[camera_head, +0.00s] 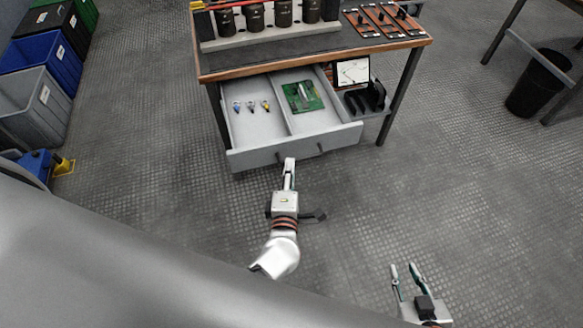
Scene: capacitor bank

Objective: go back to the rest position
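My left gripper (289,165) reaches up from the bottom middle to the front of the pulled-out drawer (255,156). Its fingers are seen nearly edge-on and overlap the drawer front by the handle; I cannot tell whether they touch it or are open or shut. My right gripper (404,268) is at the bottom right, low in the picture and well apart from the table. Its two fingers are spread with nothing between them.
The drawer holds several small coloured parts (251,106) and a green circuit board (303,96). The workbench (370,47) carries dark cylinders (256,17). A meter (352,72) stands beside the drawer. Bins (35,108) are left, a black bin (537,82) right. The floor between is clear.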

